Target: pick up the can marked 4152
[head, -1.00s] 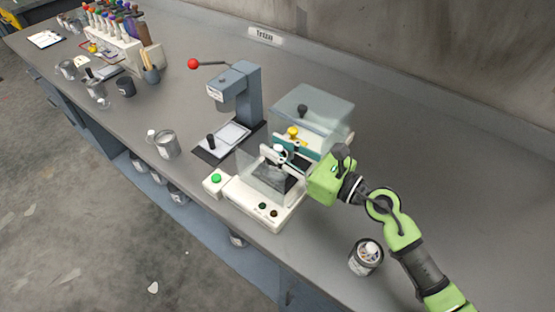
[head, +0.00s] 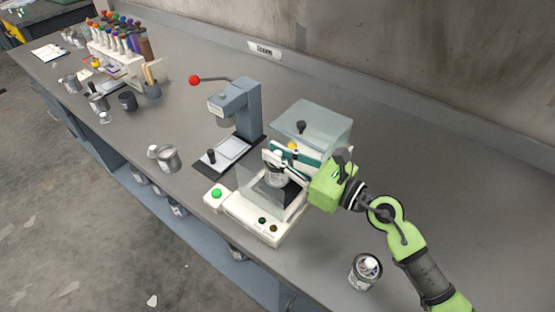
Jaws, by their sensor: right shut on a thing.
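My right gripper (head: 283,167) reaches in from the right, over the white machine (head: 245,215) with the clear guard. It is shut on a small can (head: 275,179) with a pale label, at the machine's dark plate inside the guard. The fingers and the guard partly cover this can, and I cannot read its number. I cannot tell if the can touches the plate. Another open can (head: 365,272) stands on the bench at the front right, with no readable number. My left gripper is not in view.
A press (head: 240,110) with a red-knobbed lever stands left of the machine. A metal can (head: 167,158) is near the bench's front edge. A rack of coloured bottles (head: 115,45) and several cans are at the far left. The bench at right is bare.

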